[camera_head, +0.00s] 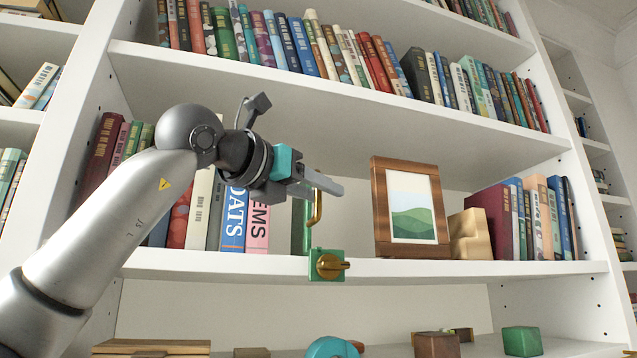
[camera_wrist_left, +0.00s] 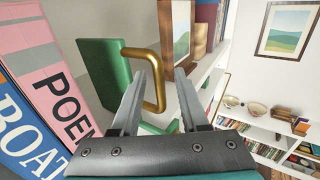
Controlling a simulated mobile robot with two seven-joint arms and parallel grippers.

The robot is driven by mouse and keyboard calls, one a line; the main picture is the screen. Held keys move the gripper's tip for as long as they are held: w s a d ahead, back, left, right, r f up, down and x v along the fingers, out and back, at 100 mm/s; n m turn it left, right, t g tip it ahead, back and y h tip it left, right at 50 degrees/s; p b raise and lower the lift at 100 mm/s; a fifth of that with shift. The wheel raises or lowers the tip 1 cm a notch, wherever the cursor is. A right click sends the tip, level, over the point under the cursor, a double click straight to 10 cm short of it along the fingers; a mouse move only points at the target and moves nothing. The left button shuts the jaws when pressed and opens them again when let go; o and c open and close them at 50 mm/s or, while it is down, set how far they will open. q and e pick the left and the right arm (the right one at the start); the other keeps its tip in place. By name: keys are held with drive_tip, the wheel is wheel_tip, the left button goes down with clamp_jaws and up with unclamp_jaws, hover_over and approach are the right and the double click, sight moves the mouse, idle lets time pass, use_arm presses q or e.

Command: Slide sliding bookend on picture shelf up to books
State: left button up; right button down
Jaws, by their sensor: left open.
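The sliding bookend (camera_head: 301,228) is a green upright plate with a brass D-shaped handle (camera_head: 317,208). A green block with a brass knob (camera_head: 329,266) sits below it at the shelf's front edge. The books (camera_head: 233,218), with a pink POEMS one at their right end, stand left of the bookend with a gap between. My left gripper (camera_head: 325,188) is open at the handle. In the left wrist view the bookend plate (camera_wrist_left: 104,78) is left of the fingers, and the handle (camera_wrist_left: 157,85) shows between the open fingers. I cannot tell whether they touch it. My right gripper is not in view.
The picture shelf (camera_head: 440,268) also carries a wood-framed picture (camera_head: 411,208), a tan block (camera_head: 468,235) and more books (camera_head: 525,218) to the right. A shelf full of books is above. Loose blocks lie on the shelf below.

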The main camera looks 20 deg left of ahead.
use_arm(q)
drive_tip(key=shift+c, duration=0.3)
clamp_jaws()
idle(1.2)
